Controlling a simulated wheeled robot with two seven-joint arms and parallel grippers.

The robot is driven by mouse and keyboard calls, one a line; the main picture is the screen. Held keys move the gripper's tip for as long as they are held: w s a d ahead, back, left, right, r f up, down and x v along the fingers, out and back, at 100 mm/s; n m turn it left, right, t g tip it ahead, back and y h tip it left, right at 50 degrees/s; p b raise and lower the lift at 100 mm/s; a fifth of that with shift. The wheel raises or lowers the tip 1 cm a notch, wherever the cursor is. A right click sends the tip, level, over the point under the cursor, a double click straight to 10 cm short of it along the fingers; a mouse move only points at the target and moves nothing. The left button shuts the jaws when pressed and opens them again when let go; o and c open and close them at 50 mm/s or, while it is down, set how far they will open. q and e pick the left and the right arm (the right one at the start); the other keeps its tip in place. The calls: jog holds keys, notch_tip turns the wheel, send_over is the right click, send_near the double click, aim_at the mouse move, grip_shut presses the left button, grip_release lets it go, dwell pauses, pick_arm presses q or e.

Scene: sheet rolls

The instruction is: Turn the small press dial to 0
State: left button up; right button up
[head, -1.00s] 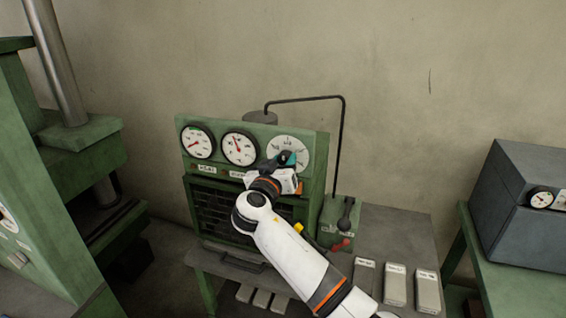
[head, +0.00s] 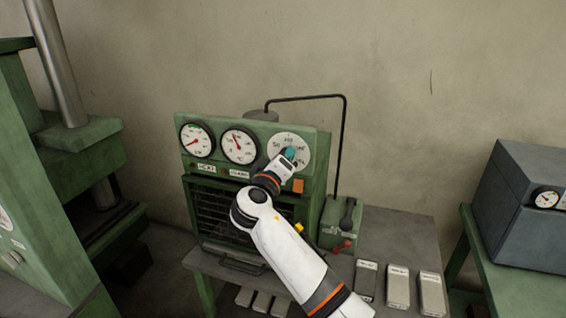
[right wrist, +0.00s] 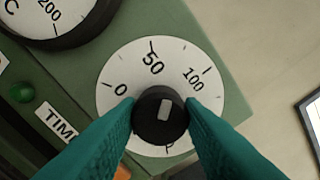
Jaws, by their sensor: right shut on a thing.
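The small press dial (head: 278,141) is a white round face with printed numbers at the upper right of the green press panel. In the right wrist view its face (right wrist: 122,72) shows 0 at left, 50 at top and 100 at upper right. Its black knob (right wrist: 152,125) has a white mark pointing up, a little right, between 50 and 100. My right gripper (head: 290,153) reaches the dial. In the right wrist view its teal fingers (right wrist: 162,112) are shut on the knob from both sides. My left gripper is not in view.
Two gauges (head: 197,141) (head: 240,145) sit left of the dial, above label plates. A green lever box (head: 341,222) stands right of the press. Several grey blocks (head: 398,287) lie on the table (head: 400,232). A blue-grey box (head: 525,205) stands at far right.

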jog(key=shift+r+n+p, duration=0.15)
jog(key=shift+n+p, duration=3.6)
jog(key=shift+n, duration=4.45)
jog(key=o, duration=0.8)
jog(key=shift+d, duration=0.1)
jog(key=shift+o, duration=1)
jog(key=shift+w, duration=0.1)
jog(key=shift+f, duration=0.2)
